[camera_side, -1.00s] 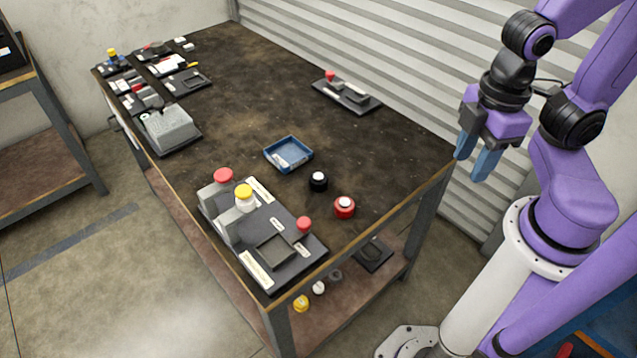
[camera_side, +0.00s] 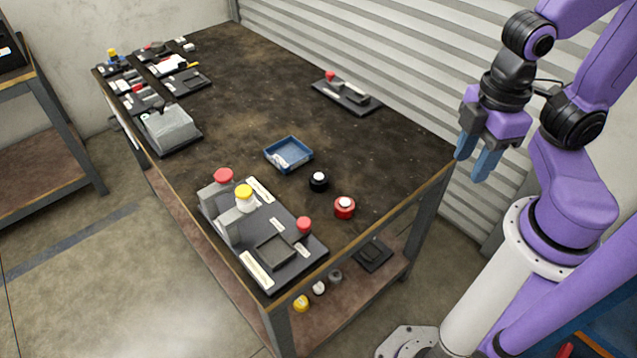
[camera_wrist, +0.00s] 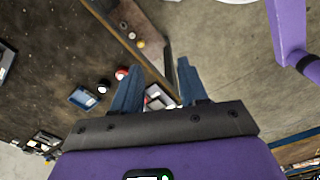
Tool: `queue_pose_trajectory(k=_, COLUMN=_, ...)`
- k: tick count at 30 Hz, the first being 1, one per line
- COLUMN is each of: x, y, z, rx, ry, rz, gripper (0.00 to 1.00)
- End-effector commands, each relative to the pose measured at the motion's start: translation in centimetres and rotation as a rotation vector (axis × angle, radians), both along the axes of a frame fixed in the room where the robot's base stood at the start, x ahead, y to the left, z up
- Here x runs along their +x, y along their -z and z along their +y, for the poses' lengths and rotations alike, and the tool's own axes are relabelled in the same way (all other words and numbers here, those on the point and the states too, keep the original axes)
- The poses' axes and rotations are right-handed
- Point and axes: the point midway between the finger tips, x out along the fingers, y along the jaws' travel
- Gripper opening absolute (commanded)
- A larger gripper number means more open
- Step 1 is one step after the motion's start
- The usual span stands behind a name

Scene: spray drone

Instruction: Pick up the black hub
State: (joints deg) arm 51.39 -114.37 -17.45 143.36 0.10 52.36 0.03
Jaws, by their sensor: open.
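The black hub (camera_side: 318,182), a small black cylinder with a white top, stands on the dark table between the blue tray and the red hub. It also shows in the wrist view (camera_wrist: 103,87), left of my fingers. My gripper (camera_side: 474,160) is open and empty, held off to the right of the table's right corner, well apart from the hub. In the wrist view its two blue fingers (camera_wrist: 156,85) are spread with nothing gripped between them.
A red hub (camera_side: 344,207) stands close to the black one. A blue tray (camera_side: 269,158) lies behind it. A dark fixture board (camera_side: 300,262) with red and yellow knobs is at the front left. Another board (camera_side: 366,106) lies at the back. The table's middle is clear.

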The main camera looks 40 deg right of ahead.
Motion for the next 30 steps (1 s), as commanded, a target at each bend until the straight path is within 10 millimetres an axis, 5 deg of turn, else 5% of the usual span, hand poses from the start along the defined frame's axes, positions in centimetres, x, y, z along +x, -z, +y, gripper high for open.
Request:
queue_pose_trajectory(k=14, x=0.0, y=0.0, z=0.0, rx=0.0, ry=0.0, rz=0.0, gripper=0.43)
queue_pose_trajectory(k=15, x=0.0, y=0.0, z=0.0, rx=0.0, ry=0.0, rz=0.0, gripper=0.46)
queue_pose_trajectory(k=18, x=0.0, y=0.0, z=0.0, rx=0.0, ry=0.0, rz=0.0, gripper=0.78)
queue_pose_trajectory(k=30, x=0.81, y=0.19, z=0.26, rx=-0.03, ry=-0.012, rz=-0.004, gripper=0.8)
